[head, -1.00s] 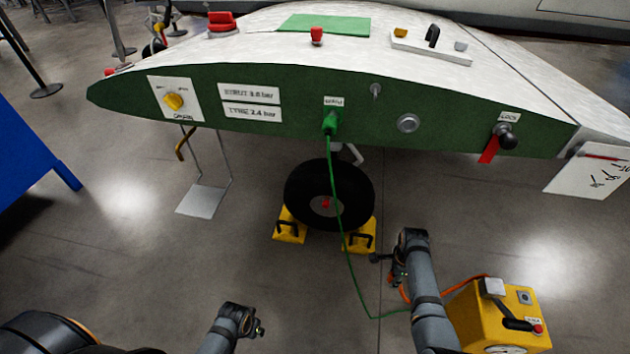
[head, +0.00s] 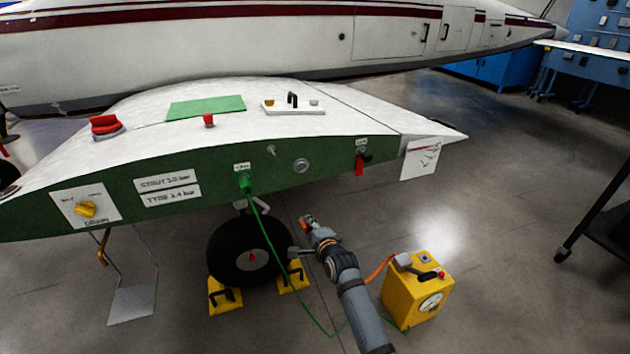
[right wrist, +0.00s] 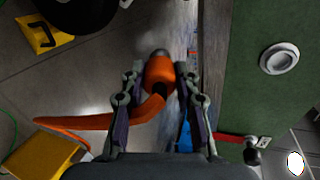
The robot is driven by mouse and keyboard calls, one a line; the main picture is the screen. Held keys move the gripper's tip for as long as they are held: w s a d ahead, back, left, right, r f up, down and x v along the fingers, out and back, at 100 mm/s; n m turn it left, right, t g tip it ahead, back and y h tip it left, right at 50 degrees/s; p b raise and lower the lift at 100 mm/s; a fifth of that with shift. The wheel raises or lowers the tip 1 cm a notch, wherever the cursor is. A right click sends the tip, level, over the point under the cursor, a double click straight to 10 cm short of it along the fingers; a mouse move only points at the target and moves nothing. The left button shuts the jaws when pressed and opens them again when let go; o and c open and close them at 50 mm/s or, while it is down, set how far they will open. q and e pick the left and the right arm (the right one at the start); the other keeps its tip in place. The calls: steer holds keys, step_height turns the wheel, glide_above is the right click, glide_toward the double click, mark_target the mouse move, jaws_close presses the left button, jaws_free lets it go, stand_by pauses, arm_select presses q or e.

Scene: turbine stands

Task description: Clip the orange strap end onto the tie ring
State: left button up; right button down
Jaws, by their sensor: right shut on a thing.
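The orange strap end (right wrist: 159,74) is between the fingers of my right gripper (right wrist: 164,84), with a grey tip beyond it. In the head view my right gripper (head: 308,223) is below the green wing edge, right of the black wheel, with a small bit of orange at its tip. The orange strap (head: 379,268) runs from behind my right arm towards the yellow box. I cannot make out the tie ring for certain. A small grey fitting (head: 271,151) and a round silver disc (head: 301,166) are on the green panel. My left gripper is out of view.
A green hose (head: 287,297) hangs from the panel and passes by my right arm. Yellow chocks (head: 225,297) flank the wheel (head: 236,249). The yellow box (head: 418,293) stands on the floor at right. A dark cart (head: 606,222) is at the right edge.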

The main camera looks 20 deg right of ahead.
step_height(320, 180, up, 15)
steer(key=s+d+t+p, duration=0.1)
steer(key=d+t+p, duration=0.1)
steer(key=t, duration=0.2)
arm_select(q)
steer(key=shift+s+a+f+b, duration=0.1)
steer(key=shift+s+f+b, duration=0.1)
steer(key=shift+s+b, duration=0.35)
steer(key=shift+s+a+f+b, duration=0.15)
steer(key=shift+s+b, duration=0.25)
steer(key=shift+b, duration=0.2)
arm_select(e)
steer(key=shift+m, duration=0.3)
steer(key=w, duration=0.4)
steer(key=shift+w+a+f, duration=0.2)
steer(key=shift+a, duration=0.1)
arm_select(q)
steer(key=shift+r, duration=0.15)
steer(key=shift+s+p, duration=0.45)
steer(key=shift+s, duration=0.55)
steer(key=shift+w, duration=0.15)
arm_select(e)
steer(key=shift+w, duration=0.1)
